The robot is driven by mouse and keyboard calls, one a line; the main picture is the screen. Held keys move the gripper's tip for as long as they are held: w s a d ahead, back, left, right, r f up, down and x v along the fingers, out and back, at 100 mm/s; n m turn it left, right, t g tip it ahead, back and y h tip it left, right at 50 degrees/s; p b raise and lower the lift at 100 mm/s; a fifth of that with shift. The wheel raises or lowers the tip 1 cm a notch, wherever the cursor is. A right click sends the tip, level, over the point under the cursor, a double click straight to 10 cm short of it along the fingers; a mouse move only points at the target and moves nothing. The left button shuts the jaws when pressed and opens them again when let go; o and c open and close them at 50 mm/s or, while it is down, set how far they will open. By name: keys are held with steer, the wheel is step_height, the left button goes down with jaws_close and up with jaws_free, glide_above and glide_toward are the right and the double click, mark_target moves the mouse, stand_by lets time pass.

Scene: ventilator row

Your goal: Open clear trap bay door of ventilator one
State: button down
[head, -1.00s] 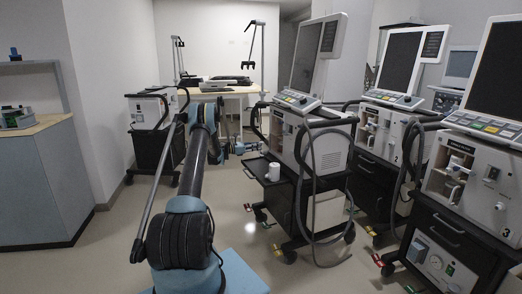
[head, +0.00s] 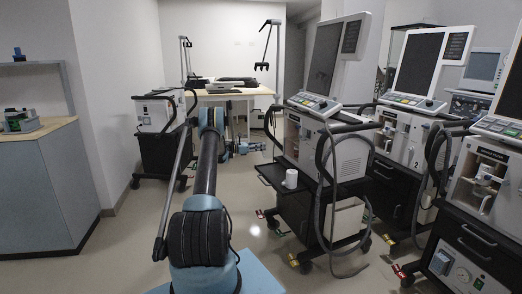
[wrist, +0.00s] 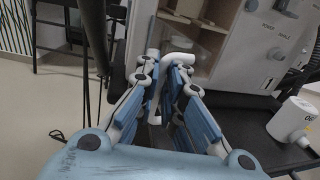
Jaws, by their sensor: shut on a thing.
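Ventilator one (head: 338,152) stands right of my gripper (head: 262,147) in the head view. Its number 1 shows on its front in the wrist view (wrist: 286,50). My gripper (wrist: 163,75) is shut on a white curved handle (wrist: 180,57) at the left side of the open-looking shelf bay. The clear trap bay door itself is hard to make out; I cannot tell how far it stands open. The fingers hide part of the handle and the lower bay.
More ventilators (head: 412,145) stand to the right. Open floor (head: 130,240) lies to the left.

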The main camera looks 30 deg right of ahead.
steer(key=shift+w, duration=0.6)
steer(key=c, duration=1.7)
jaws_free()
steer(key=v, duration=1.2)
